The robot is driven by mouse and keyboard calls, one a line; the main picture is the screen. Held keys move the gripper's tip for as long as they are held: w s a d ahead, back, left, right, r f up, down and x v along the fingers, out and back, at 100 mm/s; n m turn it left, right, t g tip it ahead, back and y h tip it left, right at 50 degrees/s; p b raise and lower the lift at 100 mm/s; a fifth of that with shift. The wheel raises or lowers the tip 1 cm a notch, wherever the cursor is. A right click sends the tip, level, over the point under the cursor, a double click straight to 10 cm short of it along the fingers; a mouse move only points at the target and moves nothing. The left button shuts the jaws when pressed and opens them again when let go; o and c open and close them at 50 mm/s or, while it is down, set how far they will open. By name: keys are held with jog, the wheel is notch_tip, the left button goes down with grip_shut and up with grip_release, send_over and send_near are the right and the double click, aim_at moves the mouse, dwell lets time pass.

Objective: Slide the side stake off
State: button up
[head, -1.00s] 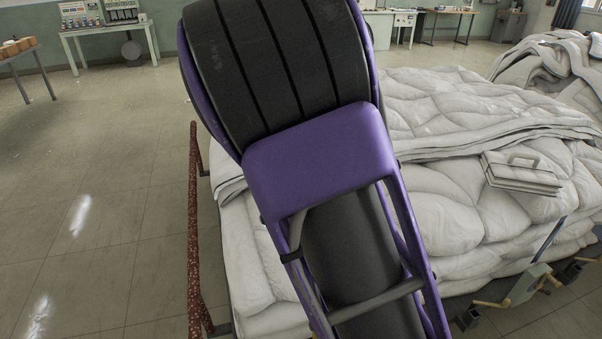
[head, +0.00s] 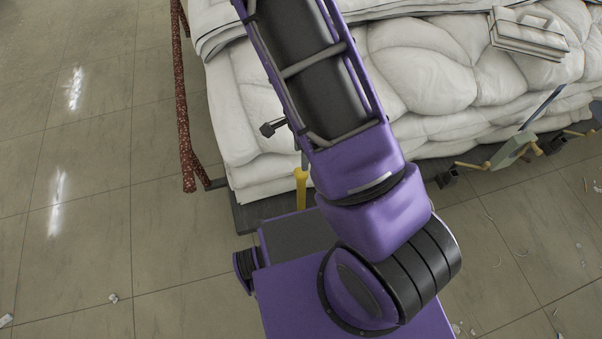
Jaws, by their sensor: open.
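A rust-red speckled bar (head: 182,110) runs along the left side of the duvet stack in the head view, with a short foot near its lower end. A thin blue-grey bar (head: 543,106) slants up at the front right of the stack. I cannot tell for sure which is the side stake. The white duvets (head: 430,75) lie piled on a low dark platform (head: 262,211). My purple arm crosses the middle of the view and leaves at the top. My gripper is out of the picture, so its place relative to the bars is hidden.
A white flat case-like object (head: 527,35) lies on the duvets. Yellow handles and dark clamps (head: 470,166) jut from the front edge. A yellow post (head: 301,188) stands beside my arm. The tiled floor (head: 90,210) at left is open, with small scraps.

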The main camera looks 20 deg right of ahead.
aim_at(301, 172)
notch_tip(301, 172, down, 12)
jog(key=b, duration=0.4)
jog(key=shift+f+b, duration=0.2)
jog(key=shift+b, duration=0.2)
grip_shut()
